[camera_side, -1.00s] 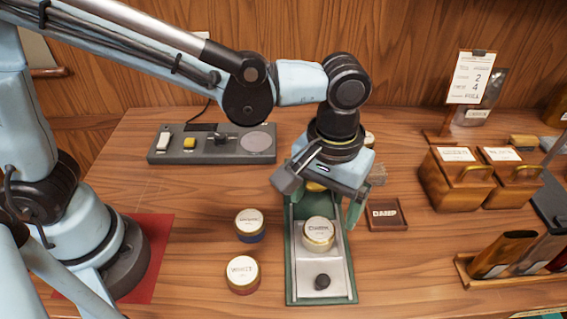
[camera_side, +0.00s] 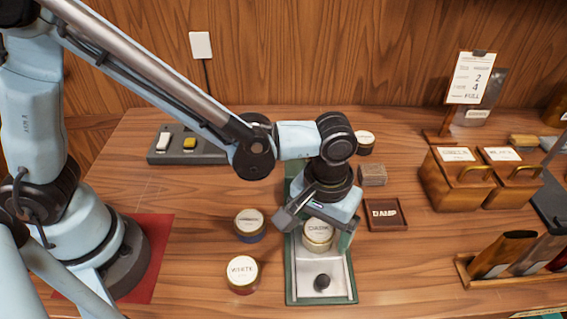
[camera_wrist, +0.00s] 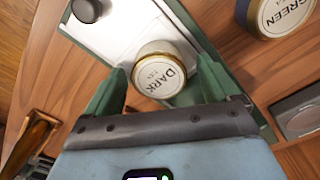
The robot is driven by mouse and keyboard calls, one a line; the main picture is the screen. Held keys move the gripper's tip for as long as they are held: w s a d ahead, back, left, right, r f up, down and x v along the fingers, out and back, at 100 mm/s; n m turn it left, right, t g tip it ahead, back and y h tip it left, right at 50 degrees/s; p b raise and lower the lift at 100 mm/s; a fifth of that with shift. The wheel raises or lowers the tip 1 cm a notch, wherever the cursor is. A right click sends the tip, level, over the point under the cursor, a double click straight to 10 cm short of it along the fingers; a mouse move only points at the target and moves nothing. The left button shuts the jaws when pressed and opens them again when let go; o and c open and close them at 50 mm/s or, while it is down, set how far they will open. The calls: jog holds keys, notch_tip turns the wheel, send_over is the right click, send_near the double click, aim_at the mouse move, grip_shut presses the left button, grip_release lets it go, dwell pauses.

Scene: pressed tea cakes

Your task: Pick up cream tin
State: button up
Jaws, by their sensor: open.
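The cream tin (camera_side: 318,236), with a white lid reading DARK, stands upright on the metal plate of a green-edged tray (camera_side: 291,292). My gripper (camera_side: 314,222) is open just above and behind it, with the fingers toward either side of the tin. In the wrist view, the cream tin (camera_wrist: 160,70) lies between and just beyond the green fingertips of my gripper (camera_wrist: 160,76). I see no clear contact, and nothing is held. My gripper hides part of the tin's far side in the side view.
A blue tin (camera_side: 249,226) and a red tin marked WHITE (camera_side: 242,274) stand left of the tray. A black knob (camera_side: 322,282) sits on the plate in front. A DAMP tray (camera_side: 386,214) lies to the right, wooden boxes (camera_side: 458,182) farther right.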

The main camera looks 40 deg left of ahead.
jog(key=shift+c, duration=0.3)
jog(key=c, duration=1.1)
jog(key=shift+r, duration=0.1)
